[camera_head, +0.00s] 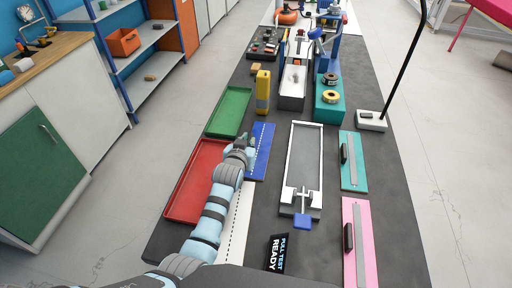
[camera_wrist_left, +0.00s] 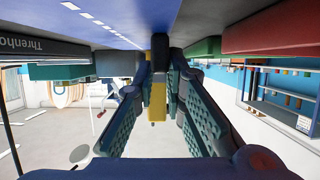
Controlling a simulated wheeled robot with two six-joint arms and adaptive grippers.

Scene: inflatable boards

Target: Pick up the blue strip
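The blue strip (camera_head: 263,152) lies flat on the dark table, with a white dashed line along one edge. My left gripper (camera_head: 246,143) is low over its left side in the head view and hides part of it. In the left wrist view, which is upside down, a broad blue surface with white dashes (camera_wrist_left: 100,22) fills the top, close to the fingers. The left gripper's two padded fingers (camera_wrist_left: 160,70) stand apart, with no held object visible between them. I cannot tell whether they touch the strip. My right gripper is not in view.
A red tray (camera_head: 172,212) and a green tray (camera_head: 217,127) lie left of the strip. A yellow upright block (camera_head: 262,91) stands beyond it. A grey framed fixture (camera_head: 291,160) is to the right. A white strip (camera_head: 236,222) lies nearer me.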

